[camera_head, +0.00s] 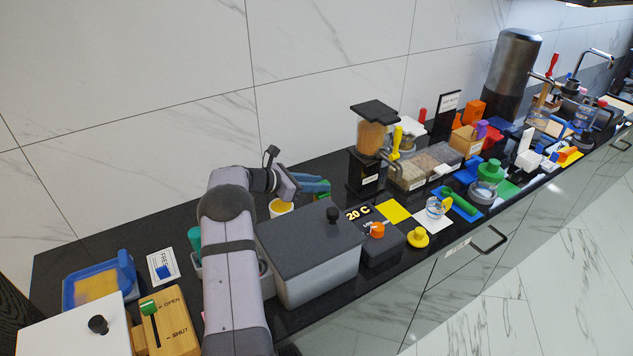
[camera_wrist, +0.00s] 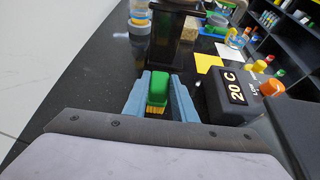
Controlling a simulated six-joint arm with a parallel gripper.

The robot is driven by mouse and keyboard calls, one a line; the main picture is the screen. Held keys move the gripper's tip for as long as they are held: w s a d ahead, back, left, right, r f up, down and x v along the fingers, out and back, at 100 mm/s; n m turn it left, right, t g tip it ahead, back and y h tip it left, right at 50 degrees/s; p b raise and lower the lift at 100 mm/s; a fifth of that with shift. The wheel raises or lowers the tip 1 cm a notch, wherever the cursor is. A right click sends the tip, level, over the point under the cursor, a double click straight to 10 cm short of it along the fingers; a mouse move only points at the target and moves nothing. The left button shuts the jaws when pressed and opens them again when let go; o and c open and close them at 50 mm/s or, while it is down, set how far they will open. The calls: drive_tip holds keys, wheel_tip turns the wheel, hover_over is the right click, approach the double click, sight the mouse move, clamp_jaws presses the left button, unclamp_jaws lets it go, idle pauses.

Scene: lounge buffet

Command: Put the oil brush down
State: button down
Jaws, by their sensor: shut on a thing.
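The oil brush (camera_wrist: 158,86) has a green body and yellow bristles. It sits between the light blue fingers of my gripper (camera_wrist: 157,100) in the wrist view, with the bristles nearest the wrist. In the head view my gripper (camera_head: 318,187) is behind the grey box, and a little of the green brush (camera_head: 322,197) shows beside its fingers. My gripper is shut on the brush. I cannot tell whether the brush touches the black counter (camera_wrist: 92,88).
A white cup with yellow contents (camera_head: 281,208) stands just left of my gripper. A grey lidded box (camera_head: 312,250) is in front. A black dispenser (camera_head: 368,165) stands to the right, near the "20 C" unit (camera_head: 380,243). Black counter between cup and dispenser is bare.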

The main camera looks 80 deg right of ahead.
drive_tip(key=shift+f, duration=0.15)
drive_tip(key=c, duration=1.5)
unclamp_jaws()
drive_tip(key=shift+o, duration=0.2)
drive_tip(key=shift+r, duration=0.2)
drive_tip(key=b+v, duration=0.3)
drive_tip(key=v, duration=0.9)
drive_tip(key=shift+b, duration=0.35)
